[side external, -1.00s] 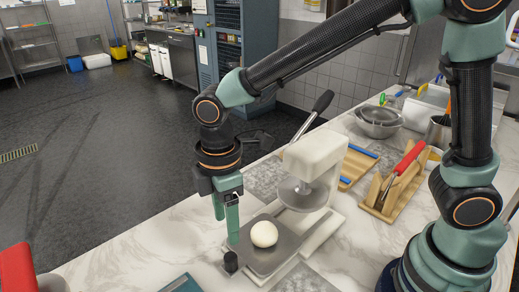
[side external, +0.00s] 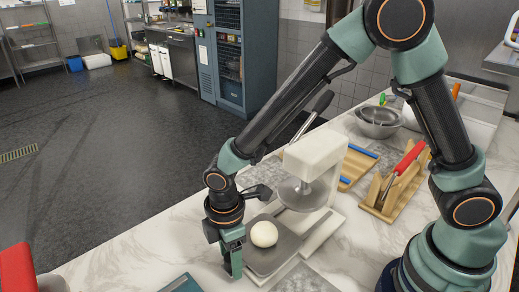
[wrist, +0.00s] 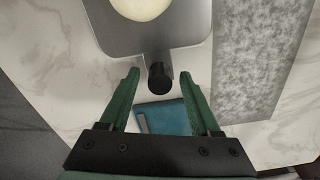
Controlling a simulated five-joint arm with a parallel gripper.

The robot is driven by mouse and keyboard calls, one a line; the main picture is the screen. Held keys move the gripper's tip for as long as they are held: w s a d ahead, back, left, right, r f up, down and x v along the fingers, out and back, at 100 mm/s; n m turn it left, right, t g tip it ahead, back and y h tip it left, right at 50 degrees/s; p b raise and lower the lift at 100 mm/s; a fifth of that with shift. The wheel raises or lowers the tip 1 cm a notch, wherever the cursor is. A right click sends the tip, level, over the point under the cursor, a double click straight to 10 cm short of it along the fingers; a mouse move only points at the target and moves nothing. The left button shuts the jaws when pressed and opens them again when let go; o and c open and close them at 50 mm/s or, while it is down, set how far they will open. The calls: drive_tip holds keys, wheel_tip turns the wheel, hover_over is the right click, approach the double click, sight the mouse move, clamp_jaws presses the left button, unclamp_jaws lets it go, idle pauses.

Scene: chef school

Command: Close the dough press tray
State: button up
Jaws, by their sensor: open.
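The dough press (side external: 318,160) is a white machine standing on the marble counter. Its grey tray (side external: 283,250) is slid out to the front with a pale dough ball (side external: 264,234) on it. The tray's black knob (wrist: 160,78) sticks out from the tray edge in the wrist view. My gripper (side external: 234,270) is at the tray's front end, low over the counter. In the wrist view its two green fingers (wrist: 160,90) are spread, with the knob between them near the fingertips and no clear contact. In the side view the gripper hides the knob.
A teal object (side external: 181,283) lies on the counter in front of the press. A wooden holder (side external: 390,200) with a red-handled tool, a board (side external: 355,168) and a metal bowl (side external: 378,120) stand behind and right. A red object (side external: 17,268) is at lower left.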

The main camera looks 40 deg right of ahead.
clamp_jaws()
idle(1.3)
